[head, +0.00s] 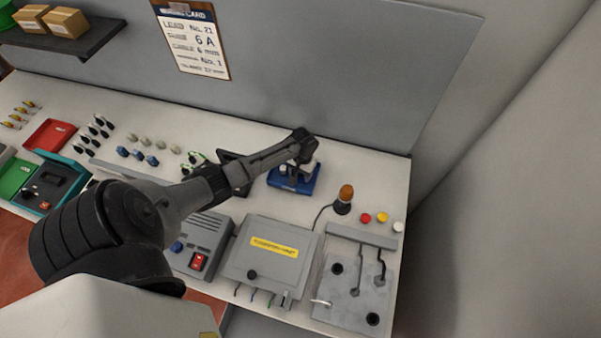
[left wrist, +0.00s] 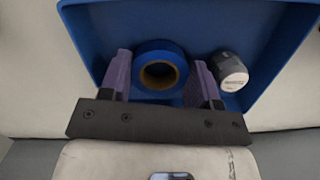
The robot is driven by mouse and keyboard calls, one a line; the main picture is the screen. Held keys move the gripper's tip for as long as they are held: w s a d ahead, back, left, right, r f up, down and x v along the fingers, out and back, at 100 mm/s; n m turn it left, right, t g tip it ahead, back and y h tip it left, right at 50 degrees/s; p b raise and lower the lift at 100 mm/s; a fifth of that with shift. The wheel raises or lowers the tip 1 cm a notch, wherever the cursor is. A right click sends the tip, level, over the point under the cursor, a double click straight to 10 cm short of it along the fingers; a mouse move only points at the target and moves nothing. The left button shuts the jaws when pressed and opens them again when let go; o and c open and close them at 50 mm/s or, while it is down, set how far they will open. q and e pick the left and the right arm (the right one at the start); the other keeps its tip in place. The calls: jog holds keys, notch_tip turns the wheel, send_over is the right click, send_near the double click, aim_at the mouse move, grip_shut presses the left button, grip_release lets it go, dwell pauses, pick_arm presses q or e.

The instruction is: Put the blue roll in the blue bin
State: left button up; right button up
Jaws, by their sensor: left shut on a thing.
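The blue bin (head: 302,188) stands on the bench near the back wall. It fills the upper part of the left wrist view (left wrist: 90,18). The blue roll (left wrist: 172,49) shows in the left wrist view between the two purple fingers, with its hole and brown core facing the camera. My left gripper (left wrist: 160,80) is shut on the roll, inside the bin's outline. Whether the roll touches the bin's floor I cannot tell. In the head view my left gripper (head: 296,163) points down over the bin and the roll is hard to make out. My right gripper is not in view.
A grey and white cylinder (left wrist: 230,72) lies in the bin to the right of the roll. An orange-topped lamp (head: 345,194) and several coloured buttons (head: 382,217) stand to the bin's right. A grey box with a yellow label (head: 274,247) is in front.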

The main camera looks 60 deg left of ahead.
pick_arm(q)
jog(key=shift+f, duration=0.2)
jog(key=o, duration=0.6)
notch_tip(320, 180, up, 11)
jog(key=w, duration=0.1)
jog(key=s+d+m+t, duration=0.1)
jog(key=s+d+m, duration=0.1)
jog(key=s+d, duration=0.3)
jog(key=s+d+m+t, duration=0.1)
jog(key=s+d+m, duration=0.2)
jog(key=s+d, duration=0.3)
jog(key=s+d+m+t+p, duration=0.1)
jog(key=s+d, duration=0.4)
jog(key=d, duration=0.7)
jog(key=shift+s+d+f+m+y, duration=0.3)
jog(key=shift+s+f+m, duration=0.1)
jog(key=shift+m, duration=0.4)
jog(key=shift+m+t, duration=0.4)
jog(key=shift+t, duration=0.5)
jog(key=shift+s+d+r, duration=0.5)
jog(key=shift+s+r, duration=0.25)
jog(key=shift+r, duration=0.15)
jog(key=shift+s+d+r, duration=0.55)
jog(key=shift+s+r, duration=0.2)
jog(key=shift+r, duration=0.1)
jog(key=shift+s+d+r, duration=0.5)
jog(key=shift+s+r, duration=0.25)
jog(key=shift+r, duration=0.15)
